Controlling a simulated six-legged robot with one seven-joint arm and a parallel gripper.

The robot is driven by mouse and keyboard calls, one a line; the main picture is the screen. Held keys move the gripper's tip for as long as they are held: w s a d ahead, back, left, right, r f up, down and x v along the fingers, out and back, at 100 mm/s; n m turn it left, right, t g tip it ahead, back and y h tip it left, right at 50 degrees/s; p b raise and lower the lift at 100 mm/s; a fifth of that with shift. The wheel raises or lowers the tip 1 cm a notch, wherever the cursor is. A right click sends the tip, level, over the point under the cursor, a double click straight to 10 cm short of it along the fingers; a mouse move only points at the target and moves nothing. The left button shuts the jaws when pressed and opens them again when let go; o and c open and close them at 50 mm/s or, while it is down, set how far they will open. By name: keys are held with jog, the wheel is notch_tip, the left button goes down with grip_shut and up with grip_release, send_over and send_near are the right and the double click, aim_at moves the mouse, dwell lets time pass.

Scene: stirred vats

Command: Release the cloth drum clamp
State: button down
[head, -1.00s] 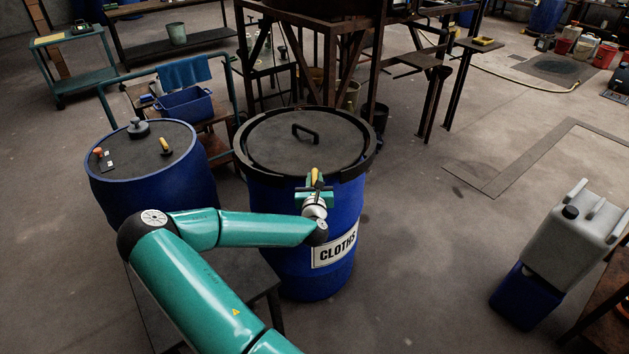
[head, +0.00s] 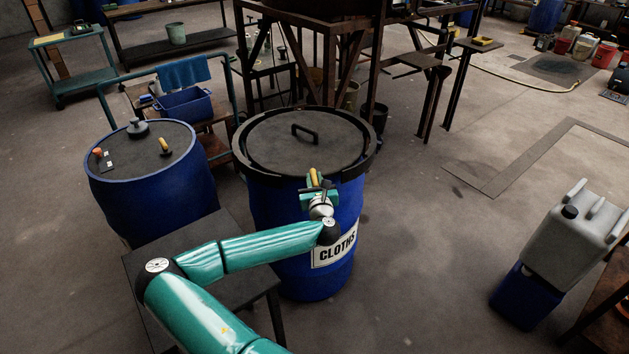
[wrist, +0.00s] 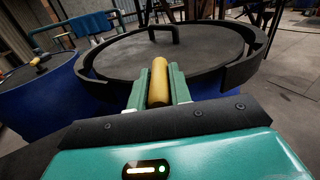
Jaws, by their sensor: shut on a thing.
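The cloth drum (head: 280,237) is a blue drum with a "CLOTHS" label, standing upright in the middle of the head view. A dark lid with a black handle covers it. A black clamp ring (head: 243,165) runs around the rim; it also shows in the wrist view (wrist: 245,72). The clamp's yellow lever (wrist: 159,82) is at the drum's near side. My gripper (head: 315,186) is shut on this lever, with the green fingers on either side of it in the wrist view. The lever's lower end is hidden by my gripper.
A second blue drum (head: 150,185) stands to the left with small items on top. A dark table (head: 222,235) is under my arm. A rusty frame (head: 310,60) stands behind the cloth drum. A grey jerrycan (head: 568,222) is at the right. Floor between is clear.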

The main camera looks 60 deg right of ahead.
jog(key=shift+w+r, duration=0.1)
jog(key=shift+r, duration=0.05)
jog(key=c, duration=1.3)
grip_release()
jog(key=v, duration=1.3)
jog(key=shift+s+a, duration=0.25)
jog(key=shift+a, duration=0.1)
